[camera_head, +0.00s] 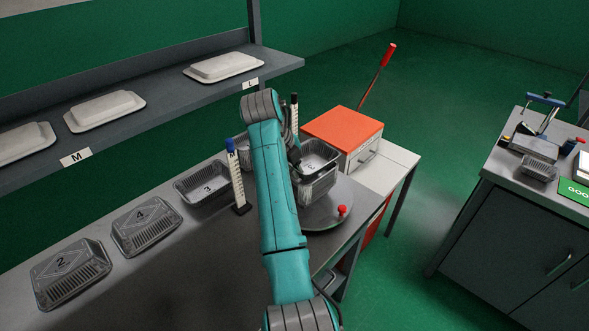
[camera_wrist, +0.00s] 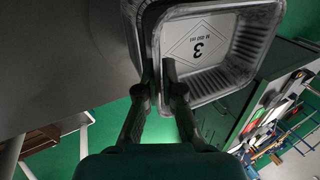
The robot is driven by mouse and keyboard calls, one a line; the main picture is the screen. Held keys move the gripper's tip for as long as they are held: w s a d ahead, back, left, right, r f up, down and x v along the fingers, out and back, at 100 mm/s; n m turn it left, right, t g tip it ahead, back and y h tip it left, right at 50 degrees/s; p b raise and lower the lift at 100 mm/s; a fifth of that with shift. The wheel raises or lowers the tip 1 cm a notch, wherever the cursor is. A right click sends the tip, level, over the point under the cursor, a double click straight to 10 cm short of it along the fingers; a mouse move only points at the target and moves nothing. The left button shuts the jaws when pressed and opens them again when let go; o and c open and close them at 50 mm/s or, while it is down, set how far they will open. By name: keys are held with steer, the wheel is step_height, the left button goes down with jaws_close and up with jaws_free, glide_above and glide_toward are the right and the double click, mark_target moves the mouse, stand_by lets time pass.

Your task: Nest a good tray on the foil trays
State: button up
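A silver foil tray (camera_head: 321,157) marked 3 sits upright, low over or in another foil tray (camera_head: 318,188) at the round grey plate (camera_head: 329,213). In the wrist view, the upper tray's inside and printed 3 (camera_wrist: 198,47) face me, and the lower tray's rim (camera_wrist: 131,25) shows past its left edge. My gripper (camera_wrist: 158,70) has one finger on each side of the upper tray's wall and looks shut on it. My arm hides part of the trays in the head view. Whether the upper tray is fully seated is unclear.
A post with a blue top (camera_head: 236,176) stands close by my arm. An orange-topped box (camera_head: 343,131) is behind right. A shelf (camera_head: 150,118) with white lids hangs above.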

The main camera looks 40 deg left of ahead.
steer(key=o, duration=0.4)
steer(key=v, duration=0.7)
steer(key=shift+s+r, duration=0.1)
steer(key=shift+r, duration=0.15)
stand_by(0.5)
